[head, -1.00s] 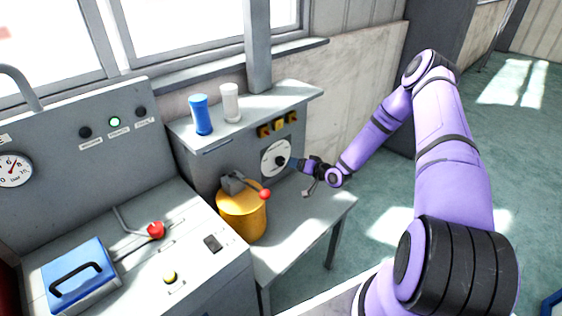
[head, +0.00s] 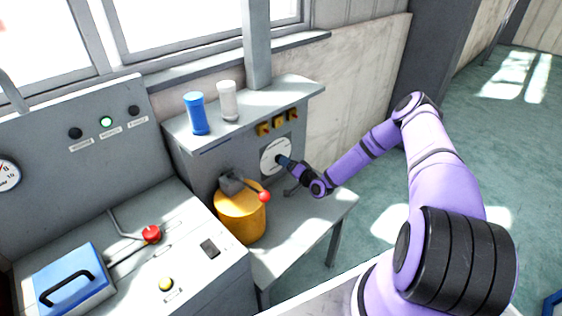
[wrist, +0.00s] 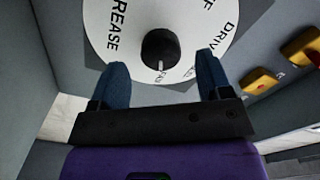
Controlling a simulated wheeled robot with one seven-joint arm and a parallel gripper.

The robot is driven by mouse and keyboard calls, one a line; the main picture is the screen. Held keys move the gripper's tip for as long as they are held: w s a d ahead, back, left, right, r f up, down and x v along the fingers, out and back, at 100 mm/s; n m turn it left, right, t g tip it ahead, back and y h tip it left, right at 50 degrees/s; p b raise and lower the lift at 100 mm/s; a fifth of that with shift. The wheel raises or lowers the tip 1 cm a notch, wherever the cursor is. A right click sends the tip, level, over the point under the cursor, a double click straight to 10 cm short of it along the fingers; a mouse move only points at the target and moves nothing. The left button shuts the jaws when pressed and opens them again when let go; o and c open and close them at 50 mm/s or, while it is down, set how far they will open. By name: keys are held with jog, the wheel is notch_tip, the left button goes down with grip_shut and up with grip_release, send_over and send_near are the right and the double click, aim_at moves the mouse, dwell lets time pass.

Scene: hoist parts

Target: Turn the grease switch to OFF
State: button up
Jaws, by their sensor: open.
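The grease switch is a round white dial (wrist: 110,12) with a black knob (wrist: 160,46) at its centre. In the wrist view "GREASE" reads at the left, "DRIVE" at the right, and a partly cut-off word ending in F at the top. A pale mark on the knob points down in that view, toward small, hard-to-read lettering. My gripper (wrist: 161,64) is open, with one blue finger on each side just below the knob and nothing held. In the head view the dial (head: 269,158) is on the grey cabinet front and my gripper (head: 285,161) hides the knob.
Yellow switches (head: 278,122) sit above the dial. A yellow pot (head: 240,215) with a red-knobbed lever (head: 264,196) stands close to the left of the dial. Blue (head: 195,113) and white (head: 228,101) cylinders stand on top. Open floor lies to the right.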

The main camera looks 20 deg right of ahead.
jog(key=shift+x, duration=2)
jog(key=c, duration=0.9)
